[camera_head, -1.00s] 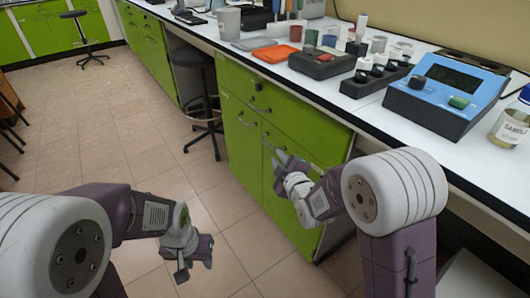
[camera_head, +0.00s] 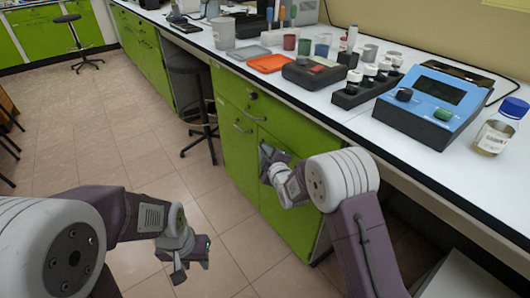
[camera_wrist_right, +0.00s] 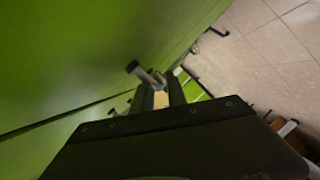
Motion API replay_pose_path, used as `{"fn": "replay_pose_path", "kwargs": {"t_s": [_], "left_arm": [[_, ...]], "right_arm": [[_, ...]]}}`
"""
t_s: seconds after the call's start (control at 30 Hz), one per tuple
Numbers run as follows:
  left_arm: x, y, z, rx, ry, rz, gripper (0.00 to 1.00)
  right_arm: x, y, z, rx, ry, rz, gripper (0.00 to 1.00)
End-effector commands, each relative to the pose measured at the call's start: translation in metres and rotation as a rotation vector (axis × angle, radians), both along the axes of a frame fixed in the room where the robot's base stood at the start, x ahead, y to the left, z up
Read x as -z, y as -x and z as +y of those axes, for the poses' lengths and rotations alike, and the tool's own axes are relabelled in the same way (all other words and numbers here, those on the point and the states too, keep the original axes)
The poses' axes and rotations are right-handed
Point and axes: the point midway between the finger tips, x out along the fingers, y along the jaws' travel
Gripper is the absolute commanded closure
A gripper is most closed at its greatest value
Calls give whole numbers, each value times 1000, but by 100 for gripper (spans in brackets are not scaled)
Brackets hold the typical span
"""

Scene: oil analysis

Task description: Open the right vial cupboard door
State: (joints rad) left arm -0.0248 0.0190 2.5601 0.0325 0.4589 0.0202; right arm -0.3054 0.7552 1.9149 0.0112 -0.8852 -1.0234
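The green cupboard stands under the white bench top. Its right vial cupboard door (camera_head: 290,205) looks closed and flush with the front. Its handle is mostly hidden by my right gripper (camera_head: 268,158) in the head view. In the right wrist view the grey handle (camera_wrist_right: 142,73) lies at the fingers of my right gripper (camera_wrist_right: 160,92), with one end sticking out to the left. I cannot tell whether the fingers are closed on it. The left door (camera_head: 238,150) is shut, with its handle (camera_head: 242,128) clear. My left gripper (camera_head: 188,262) is open and empty above the floor.
A drawer front with a black knob (camera_head: 252,96) is above the doors. The bench top holds a blue instrument (camera_head: 437,98), a labelled jar (camera_head: 498,130), a vial rack (camera_head: 365,88) and an orange tray (camera_head: 268,64). A black stool (camera_head: 190,65) stands left of the cupboard. The floor in front is clear.

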Motion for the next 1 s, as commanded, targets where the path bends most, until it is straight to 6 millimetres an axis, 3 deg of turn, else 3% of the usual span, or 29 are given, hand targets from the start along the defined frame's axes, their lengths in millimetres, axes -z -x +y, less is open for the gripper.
{"fn": "replay_pose_path", "kwargs": {"t_s": [0.03,0.1,1.0], "left_arm": [[0,0,0,0,0,0,64],[0,0,0,0,0,0,64],[0,0,0,0,0,0,64]], "right_arm": [[0,0,0,0,0,0,82],[0,0,0,0,0,0,100],[2,1,0,0,0,6,100]]}}
